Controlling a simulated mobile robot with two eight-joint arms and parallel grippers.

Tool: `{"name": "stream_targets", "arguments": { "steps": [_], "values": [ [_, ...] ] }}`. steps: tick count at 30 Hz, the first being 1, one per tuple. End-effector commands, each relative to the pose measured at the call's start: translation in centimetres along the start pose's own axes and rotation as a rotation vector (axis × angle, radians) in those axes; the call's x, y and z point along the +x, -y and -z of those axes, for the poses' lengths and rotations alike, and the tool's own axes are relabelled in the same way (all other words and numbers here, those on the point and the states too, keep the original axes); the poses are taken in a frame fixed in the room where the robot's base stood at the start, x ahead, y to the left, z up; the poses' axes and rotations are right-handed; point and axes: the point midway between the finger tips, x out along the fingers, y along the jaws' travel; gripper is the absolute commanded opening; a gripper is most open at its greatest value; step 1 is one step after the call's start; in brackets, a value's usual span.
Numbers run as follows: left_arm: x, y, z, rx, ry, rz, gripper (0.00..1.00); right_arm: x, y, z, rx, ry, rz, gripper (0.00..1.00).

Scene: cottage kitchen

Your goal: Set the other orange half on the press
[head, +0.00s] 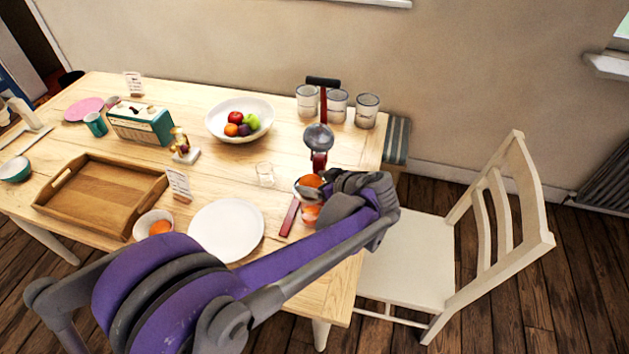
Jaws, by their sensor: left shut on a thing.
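The press stands at the table's right side, with a red frame, a black handle (323,82) and a silver dome (319,137) raised above its lower part. My left gripper (322,188) is over the lower part of the press and is shut on an orange half (311,180), below the dome. Its fingers partly hide the orange half, and I cannot tell whether it touches the press. More orange (310,213) shows just below, partly hidden. Another orange piece (159,227) lies in a small white bowl (141,227) at the front. My right gripper is not in view.
A white plate (227,231) lies left of the press, with a small glass (265,174) behind it. A wooden tray (75,215), a fruit bowl (215,127), a radio (155,128) and several tins (367,111) stand around. A white chair (420,255) is at the right.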

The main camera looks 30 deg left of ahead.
Motion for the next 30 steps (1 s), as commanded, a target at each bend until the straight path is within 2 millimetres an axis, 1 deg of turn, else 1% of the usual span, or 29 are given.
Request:
{"name": "stream_targets", "arguments": {
  "steps": [11, 29, 30],
  "values": [
    [0.1, 0.0, 0.0, 0.000, 0.000, 0.000, 0.57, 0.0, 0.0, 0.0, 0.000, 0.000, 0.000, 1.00],
    [0.7, 0.0, -1.0, 0.000, 0.000, 0.000, 0.57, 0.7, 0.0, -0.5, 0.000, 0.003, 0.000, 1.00],
    [0.7, 0.0, -1.0, 0.000, 0.000, 0.000, 0.84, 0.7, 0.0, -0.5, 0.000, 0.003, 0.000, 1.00]
  ]
}}
